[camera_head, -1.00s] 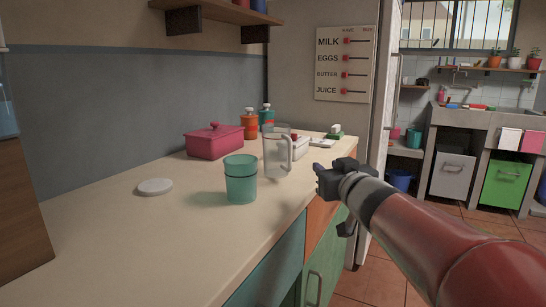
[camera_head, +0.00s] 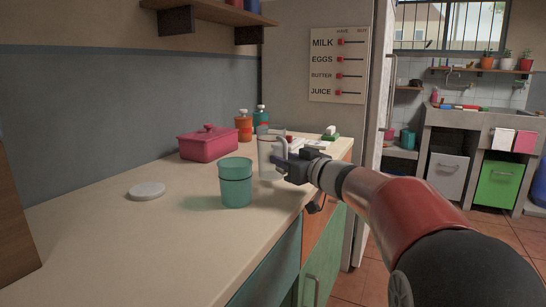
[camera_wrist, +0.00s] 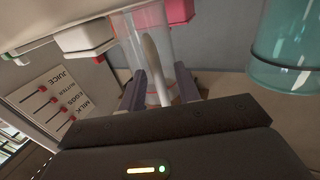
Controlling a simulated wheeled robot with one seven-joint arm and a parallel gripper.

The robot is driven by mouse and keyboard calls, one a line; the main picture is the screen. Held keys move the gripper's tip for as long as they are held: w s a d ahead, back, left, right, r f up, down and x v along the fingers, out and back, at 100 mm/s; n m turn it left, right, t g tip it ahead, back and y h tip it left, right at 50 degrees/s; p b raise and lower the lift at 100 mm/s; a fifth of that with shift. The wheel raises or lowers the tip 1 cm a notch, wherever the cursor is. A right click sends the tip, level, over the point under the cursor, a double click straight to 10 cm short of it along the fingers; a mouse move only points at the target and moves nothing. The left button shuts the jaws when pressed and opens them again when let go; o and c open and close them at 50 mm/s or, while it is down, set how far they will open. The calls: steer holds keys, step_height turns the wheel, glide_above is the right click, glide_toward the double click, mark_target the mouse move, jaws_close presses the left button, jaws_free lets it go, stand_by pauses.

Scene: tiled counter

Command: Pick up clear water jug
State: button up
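The clear water jug (camera_head: 266,160) stands upright on the counter, behind and to the right of a teal cup. Its handle faces my gripper (camera_head: 286,170), which is at the jug's right side in the head view and hides part of it. In the wrist view the jug (camera_wrist: 151,24) is straight ahead, and its pale handle (camera_wrist: 154,66) runs between the two fingers of my gripper (camera_wrist: 160,90). The fingers are apart, one on each side of the handle, with gaps visible. The lower part of the jug is partly hidden by my gripper.
The teal cup (camera_head: 235,184) stands close to the jug; it also shows in the wrist view (camera_wrist: 287,45). A pink lidded box (camera_head: 208,144), an orange bottle (camera_head: 243,126) and a teal bottle (camera_head: 262,117) stand behind. A white disc (camera_head: 147,191) lies on open counter at left.

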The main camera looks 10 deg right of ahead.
steer(key=shift+w+a, duration=0.1)
steer(key=shift+c, duration=0.2)
jaws_close()
step_height(320, 180, up, 20)
steer(key=p, duration=0.4)
steer(key=shift+p, duration=0.3)
